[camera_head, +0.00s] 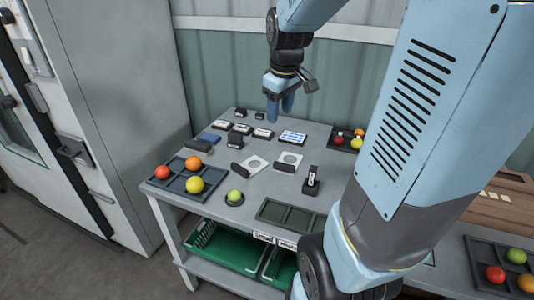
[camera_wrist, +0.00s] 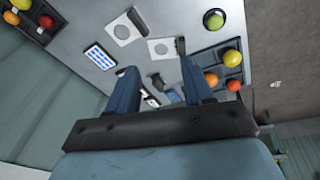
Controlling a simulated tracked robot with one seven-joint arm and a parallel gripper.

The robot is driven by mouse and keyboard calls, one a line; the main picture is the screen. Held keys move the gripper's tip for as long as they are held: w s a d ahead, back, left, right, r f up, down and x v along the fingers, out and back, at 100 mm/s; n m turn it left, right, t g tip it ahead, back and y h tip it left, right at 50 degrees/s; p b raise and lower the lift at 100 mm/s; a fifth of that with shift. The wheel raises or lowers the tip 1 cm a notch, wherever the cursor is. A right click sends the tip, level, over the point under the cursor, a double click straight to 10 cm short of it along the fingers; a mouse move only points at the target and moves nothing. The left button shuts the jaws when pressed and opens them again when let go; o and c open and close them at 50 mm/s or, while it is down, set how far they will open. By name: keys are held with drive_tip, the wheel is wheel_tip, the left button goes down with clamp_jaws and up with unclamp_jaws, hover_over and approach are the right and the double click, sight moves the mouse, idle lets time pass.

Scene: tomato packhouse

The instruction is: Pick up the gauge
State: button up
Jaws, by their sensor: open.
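I cannot tell for sure which thing is the gauge. Two white square plates with a round ring lie on the grey table: a left plate (camera_head: 257,165) and a right plate (camera_head: 291,158). Each has a dark block beside it or on its edge. Both plates also show in the wrist view, one at the top (camera_wrist: 123,29) and one nearer the right finger (camera_wrist: 160,51). A black upright device (camera_head: 311,182) with a pale face stands to their right. My gripper (camera_head: 280,106) is open and empty above the back of the table; its blue fingers (camera_wrist: 158,72) point down.
A blue-white screen (camera_head: 292,137) and several small dark-edged items lie at the back. A tray (camera_head: 173,184) of tomatoes is at left, a green tomato (camera_head: 235,195) on a holder in front, an empty dark tray (camera_head: 290,216) front right. Another fruit tray (camera_head: 338,147) is back right.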

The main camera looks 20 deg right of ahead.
drive_tip(key=w+d+f+n+g, duration=0.1)
drive_tip(key=w+d+f+n, duration=0.1)
drive_tip(key=w+d+f, duration=0.3)
drive_tip(key=w+d+f+n+g, duration=0.1)
drive_tip(key=w+d+f+n, duration=0.15)
drive_tip(key=f, duration=0.55)
hover_over(287, 165)
drive_tip(key=shift+m, duration=0.25)
drive_tip(key=f, duration=0.8)
drive_tip(key=shift+w+d+f, duration=0.1)
drive_tip(key=shift+w+f, duration=0.1)
drive_tip(key=shift+w, duration=0.1)
drive_tip(key=f, duration=0.3)
drive_tip(key=shift+s+f, duration=0.3)
drive_tip(key=shift+f, duration=0.85)
drive_tip(key=shift+c, duration=0.5)
clamp_jaws()
